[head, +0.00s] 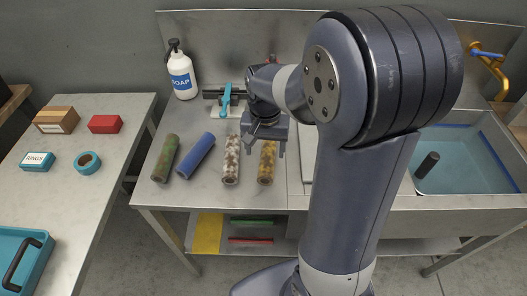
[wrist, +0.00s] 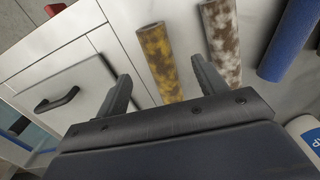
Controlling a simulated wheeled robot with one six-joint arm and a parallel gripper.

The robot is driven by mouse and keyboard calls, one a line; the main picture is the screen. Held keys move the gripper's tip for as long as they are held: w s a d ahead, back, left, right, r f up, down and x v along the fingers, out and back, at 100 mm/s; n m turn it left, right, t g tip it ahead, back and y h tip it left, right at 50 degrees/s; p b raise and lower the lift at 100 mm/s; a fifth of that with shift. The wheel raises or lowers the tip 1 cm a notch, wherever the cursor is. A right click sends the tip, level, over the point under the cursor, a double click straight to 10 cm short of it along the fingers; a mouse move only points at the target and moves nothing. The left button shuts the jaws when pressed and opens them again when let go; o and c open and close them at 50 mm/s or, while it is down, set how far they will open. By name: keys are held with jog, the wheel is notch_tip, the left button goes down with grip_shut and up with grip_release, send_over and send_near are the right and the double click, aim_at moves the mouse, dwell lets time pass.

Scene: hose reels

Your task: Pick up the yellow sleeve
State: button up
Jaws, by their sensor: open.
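The yellow sleeve (head: 267,168), mottled yellow and brown, lies on the steel counter at the right end of a row of sleeves. In the wrist view the yellow sleeve (wrist: 155,44) runs up between the fingertips, its lower end near the gripper's bar. My gripper (head: 264,148) is open and empty above the far part of the sleeve. In the wrist view my gripper (wrist: 162,68) has one finger on each side of it, with the right finger close to its edge. I cannot tell the exact height gap. My gripper partly hides the sleeve's far end in the head view.
Left of it lie a white-brown sleeve (head: 231,162), a blue sleeve (head: 195,157) and a green-brown sleeve (head: 165,159). A soap bottle (head: 181,75) and a teal-handled fixture (head: 227,98) stand behind. A sink basin (head: 462,176) is at right.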

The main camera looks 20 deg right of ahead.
aim_at(266, 165)
notch_tip(266, 165, down, 8)
jog(key=shift+d+f, duration=0.15)
jog(key=shift+s, duration=0.1)
jog(key=shift+c, duration=0.4)
jog(key=c, duration=1)
